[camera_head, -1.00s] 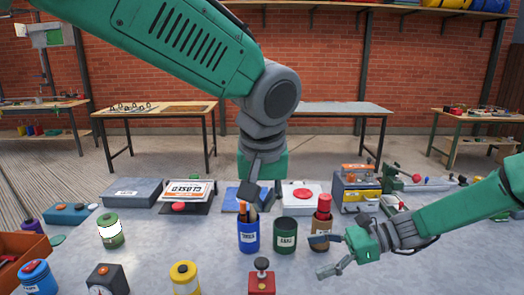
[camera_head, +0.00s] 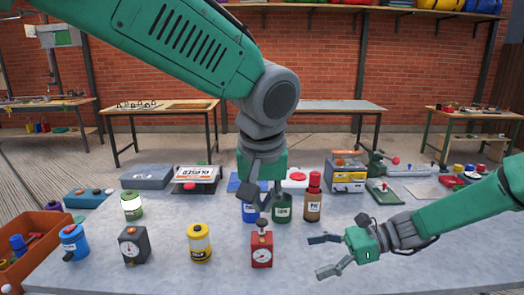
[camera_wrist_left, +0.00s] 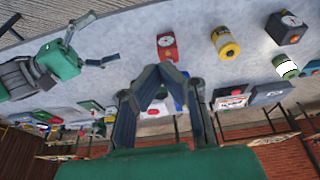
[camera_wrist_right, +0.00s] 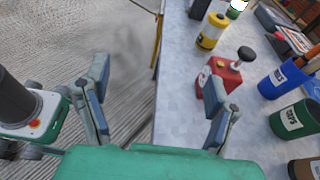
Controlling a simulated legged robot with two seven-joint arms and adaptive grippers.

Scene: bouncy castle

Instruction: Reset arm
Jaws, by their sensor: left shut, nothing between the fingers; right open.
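My left arm comes in from the upper left in the head view and its gripper (camera_head: 262,208) hangs down in front of the blue cup (camera_head: 249,212) and the dark green cup (camera_head: 282,209). In the left wrist view its fingers (camera_wrist_left: 160,72) meet and hold nothing. My right arm comes in from the right, with its gripper (camera_head: 328,255) open and empty at the front right of the table. In the right wrist view the fingers (camera_wrist_right: 158,85) are wide apart, with floor and the table edge between them.
The grey table (camera_head: 180,280) holds a red gauge box (camera_head: 262,250), a yellow canister (camera_head: 199,243), a dark gauge box (camera_head: 133,246) and a brown bottle (camera_head: 313,200). An orange bin (camera_head: 38,235) stands at the left.

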